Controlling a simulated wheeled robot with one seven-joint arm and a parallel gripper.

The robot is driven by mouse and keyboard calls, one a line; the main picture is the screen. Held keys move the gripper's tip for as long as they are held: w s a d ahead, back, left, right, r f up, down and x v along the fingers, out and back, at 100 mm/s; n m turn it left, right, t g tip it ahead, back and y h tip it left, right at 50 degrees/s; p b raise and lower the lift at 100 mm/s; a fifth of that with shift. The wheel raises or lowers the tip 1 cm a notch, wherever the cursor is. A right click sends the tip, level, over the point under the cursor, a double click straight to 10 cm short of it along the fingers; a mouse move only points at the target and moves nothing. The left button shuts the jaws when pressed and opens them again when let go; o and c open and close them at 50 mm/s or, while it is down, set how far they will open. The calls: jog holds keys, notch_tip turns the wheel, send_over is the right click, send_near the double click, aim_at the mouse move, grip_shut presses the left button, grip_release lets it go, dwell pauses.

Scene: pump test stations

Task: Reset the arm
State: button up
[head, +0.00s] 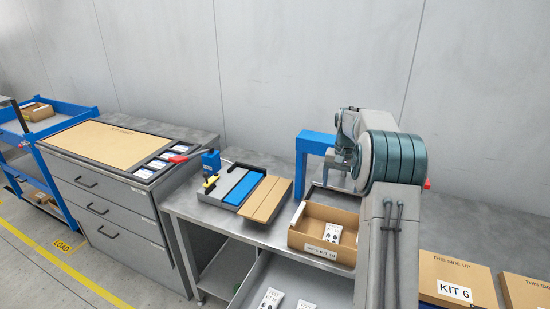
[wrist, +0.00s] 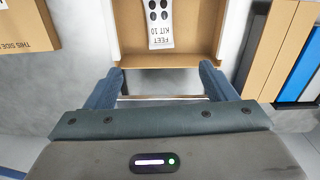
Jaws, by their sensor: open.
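My arm (head: 395,160) rises from the lower right in the head view and bends over at a teal joint, with its far end above the bench. My gripper (wrist: 158,76) shows in the wrist view with two blue-grey fingers spread apart and nothing between them. An open cardboard box (head: 308,240) stands on the bench below it, and the box's near wall (wrist: 180,62) lies just beyond the fingertips in the wrist view. A white packet marked "FEET KIT 10" (wrist: 160,22) lies in the box. I cannot tell the height of the fingers above the box.
A blue bracket (head: 316,143) stands behind the box. A grey bin (head: 305,278) with packets sits in front. Closed cartons (head: 455,270) are at right.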

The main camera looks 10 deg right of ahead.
jog(key=s+a+r+n+t, duration=0.1)
jog(key=s+a+r+n, duration=0.1)
jog(key=s+a+r, duration=0.4)
jog(key=s+a+r+n+t, duration=0.1)
jog(key=s+a+r, duration=0.4)
jog(key=s, duration=0.4)
jog(key=s+a+f+n, duration=0.1)
jog(key=s+a, duration=0.3)
jog(key=s, duration=0.6)
jog(key=s+a+f+n+t, duration=0.1)
jog(key=s+a+f+n, duration=0.1)
jog(key=s, duration=0.8)
jog(key=shift+s+a+f, duration=0.25)
jog(key=shift+a+f, duration=0.5)
jog(key=shift+a, duration=0.1)
